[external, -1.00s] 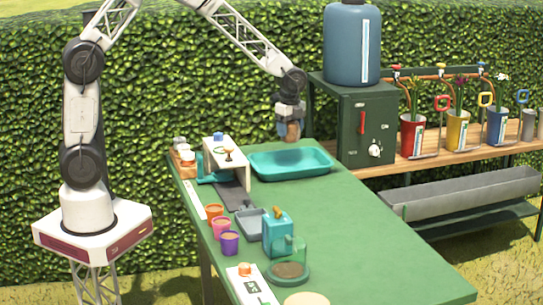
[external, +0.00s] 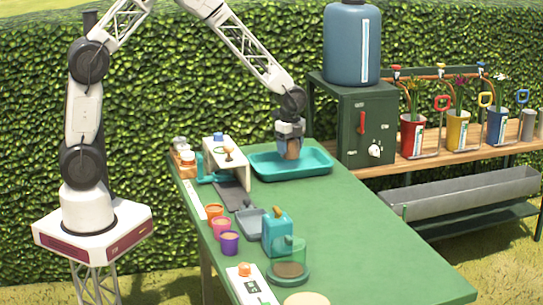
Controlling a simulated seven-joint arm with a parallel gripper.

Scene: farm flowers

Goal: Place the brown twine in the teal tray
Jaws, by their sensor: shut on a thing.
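My gripper (external: 290,146) points down over the teal tray (external: 318,168) at the far end of the green table. It is shut on the brown twine (external: 292,150), which shows as a small brown piece between the fingers. The twine is low over the left-middle part of the tray. I cannot tell whether its lower end touches the tray floor. The tray looks otherwise empty.
A white stand (external: 228,157) is left of the tray, and a green cabinet (external: 367,130) with a blue tank (external: 352,45) is close behind on the right. The table's right side is clear.

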